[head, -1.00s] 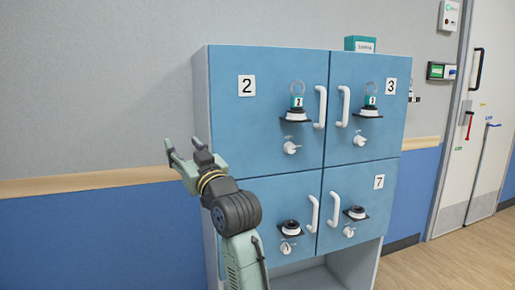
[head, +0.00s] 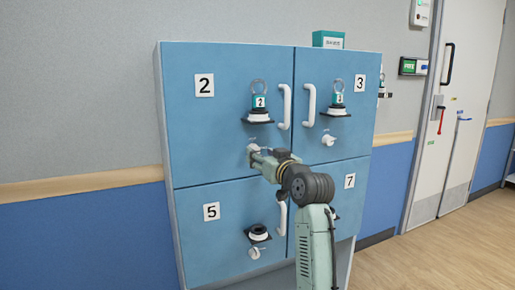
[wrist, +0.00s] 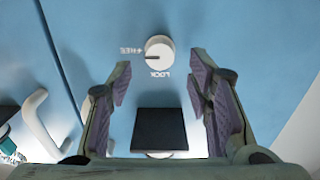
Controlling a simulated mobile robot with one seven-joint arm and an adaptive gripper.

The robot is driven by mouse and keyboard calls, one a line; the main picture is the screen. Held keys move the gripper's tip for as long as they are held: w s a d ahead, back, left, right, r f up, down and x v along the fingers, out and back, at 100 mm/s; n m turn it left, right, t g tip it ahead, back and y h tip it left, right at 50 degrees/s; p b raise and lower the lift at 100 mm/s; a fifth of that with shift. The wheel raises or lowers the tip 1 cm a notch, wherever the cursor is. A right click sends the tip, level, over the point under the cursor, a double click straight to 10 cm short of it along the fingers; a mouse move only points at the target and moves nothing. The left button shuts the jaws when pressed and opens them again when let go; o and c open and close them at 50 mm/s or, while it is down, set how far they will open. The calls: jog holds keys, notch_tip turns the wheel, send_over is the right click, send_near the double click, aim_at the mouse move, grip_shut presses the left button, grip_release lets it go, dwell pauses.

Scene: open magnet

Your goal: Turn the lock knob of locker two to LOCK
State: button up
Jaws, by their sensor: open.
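Locker two (head: 225,110) is the upper left blue door, marked "2". Its white round lock knob (wrist: 159,47) sits ahead of my gripper (wrist: 160,78) in the wrist view, with LOCK printed below it and FREE to its left. A dark mark on the knob points left, toward FREE. My gripper is open, one finger on each side below the knob, and holds nothing. In the head view my gripper (head: 262,156) is just in front of the knob (head: 252,147), partly covering it.
A black shelf (wrist: 160,130) juts out between my fingers in the wrist view; in the head view it holds a teal-and-white padlock-shaped item (head: 259,100). The white door handle (head: 284,107) stands to its right. Locker three's knob (head: 328,140) is farther right.

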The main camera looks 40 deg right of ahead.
jog(key=shift+p+x, duration=0.35)
jog(key=shift+x, duration=1.45)
jog(key=shift+c, duration=0.5)
grip_shut()
jog(key=shift+f+n+b, duration=0.15)
jog(key=shift+n+b, duration=0.15)
jog(key=shift+n, duration=0.1)
jog(key=shift+a+f+n+b, duration=0.1)
jog(key=shift+n+b, duration=1.8)
jog(key=shift+n, duration=2.4)
jog(key=shift+a+n+b, duration=0.1)
jog(key=shift+n+b, duration=1.75)
jog(key=shift+n, duration=2.45)
